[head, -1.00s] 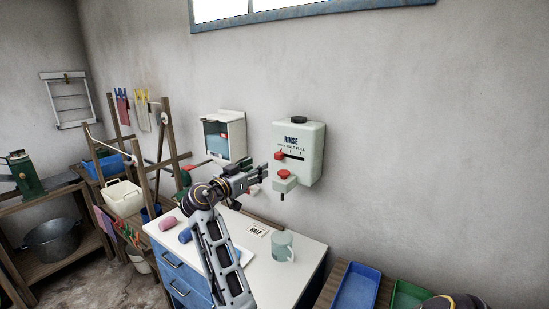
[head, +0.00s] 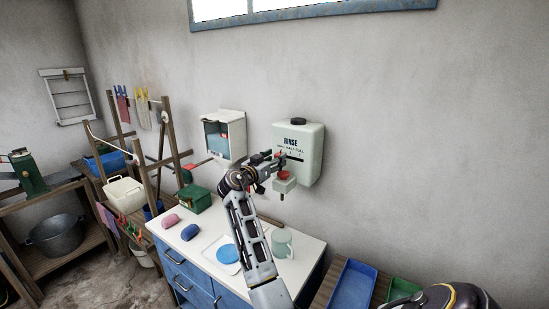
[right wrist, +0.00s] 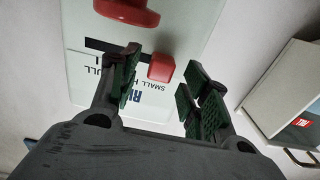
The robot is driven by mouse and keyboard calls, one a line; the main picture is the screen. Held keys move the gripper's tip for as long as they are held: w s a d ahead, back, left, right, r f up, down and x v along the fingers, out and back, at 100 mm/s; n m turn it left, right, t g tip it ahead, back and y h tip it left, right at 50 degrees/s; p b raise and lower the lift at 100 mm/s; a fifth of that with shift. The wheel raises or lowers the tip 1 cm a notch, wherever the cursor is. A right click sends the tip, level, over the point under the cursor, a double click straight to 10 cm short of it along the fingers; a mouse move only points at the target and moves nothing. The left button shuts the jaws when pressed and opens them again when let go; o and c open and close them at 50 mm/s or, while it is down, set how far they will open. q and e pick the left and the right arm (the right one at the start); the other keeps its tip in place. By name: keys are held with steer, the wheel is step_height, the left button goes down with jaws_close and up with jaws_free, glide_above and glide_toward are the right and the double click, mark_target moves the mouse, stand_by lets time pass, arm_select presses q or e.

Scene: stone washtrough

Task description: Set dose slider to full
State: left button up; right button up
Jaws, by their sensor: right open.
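The pale green RINSE dispenser (head: 311,148) hangs on the wall. In the right wrist view it appears upside down, with a dark slot (right wrist: 100,45) and the red slider knob (right wrist: 161,68). The knob sits at the slot's SMALL end, away from FULL. A round red button (right wrist: 128,10) is on the spout part (head: 284,186). My right gripper (right wrist: 163,76) is open in front of the dispenser, its fingers on either side of the knob's line. I cannot tell whether they touch it. In the head view the gripper (head: 272,159) partly covers the knob. My left gripper is not in view.
Below is a white-topped blue cabinet (head: 205,250) with a mug (head: 284,236), a blue disc (head: 228,254), pink (head: 171,220) and blue (head: 189,232) rolls, and a green box (head: 195,199). A wall box (head: 232,125) hangs left of the dispenser. Trays (head: 354,288) stand at lower right.

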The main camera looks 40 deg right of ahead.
steer(key=shift+d, duration=0.2)
jaws_close()
stand_by(0.3)
